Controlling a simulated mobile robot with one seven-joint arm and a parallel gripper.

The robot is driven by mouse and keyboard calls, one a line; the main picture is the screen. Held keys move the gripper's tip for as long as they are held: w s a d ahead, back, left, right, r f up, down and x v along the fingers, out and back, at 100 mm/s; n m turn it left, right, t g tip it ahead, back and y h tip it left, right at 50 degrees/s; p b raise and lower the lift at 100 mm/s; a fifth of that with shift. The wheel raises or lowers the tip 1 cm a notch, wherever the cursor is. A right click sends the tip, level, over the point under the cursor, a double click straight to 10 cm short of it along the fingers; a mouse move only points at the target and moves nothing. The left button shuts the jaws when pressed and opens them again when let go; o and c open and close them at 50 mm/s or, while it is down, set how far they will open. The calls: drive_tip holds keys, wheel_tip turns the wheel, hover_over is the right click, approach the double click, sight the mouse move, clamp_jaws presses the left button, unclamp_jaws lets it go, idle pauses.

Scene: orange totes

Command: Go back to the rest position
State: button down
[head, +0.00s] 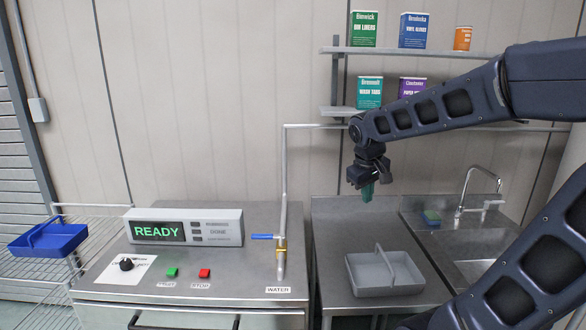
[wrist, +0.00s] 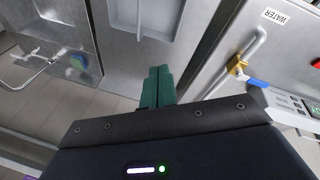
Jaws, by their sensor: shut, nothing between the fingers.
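My gripper (head: 367,190) hangs in the air in the head view, above the steel counter and behind the grey caddy (head: 384,271). Its green fingers point down and are closed together with nothing between them. In the wrist view the fingers of my gripper (wrist: 158,86) are side by side over the steel counter. The grey caddy (wrist: 142,33) shows partly at the top of that view, apart from the fingers.
A machine (head: 183,226) reading READY stands at left, with green and red buttons. A water pipe with a blue-handled valve (head: 263,237) rises beside it. A sink with a tap (head: 480,205) is at right. Shelves (head: 400,51) with boxes hang behind my arm. A blue caddy (head: 47,239) sits on the left rack.

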drive_tip(key=s+d+m+t+y, duration=0.1)
drive_tip(key=s+d+m, duration=0.4)
drive_tip(key=s+d, duration=0.2)
drive_tip(key=s, duration=0.2)
drive_tip(key=shift+s+d+t+y, duration=0.15)
drive_tip(key=shift+s+t+y, duration=0.15)
drive_tip(key=shift+s, duration=0.1)
idle(1.5)
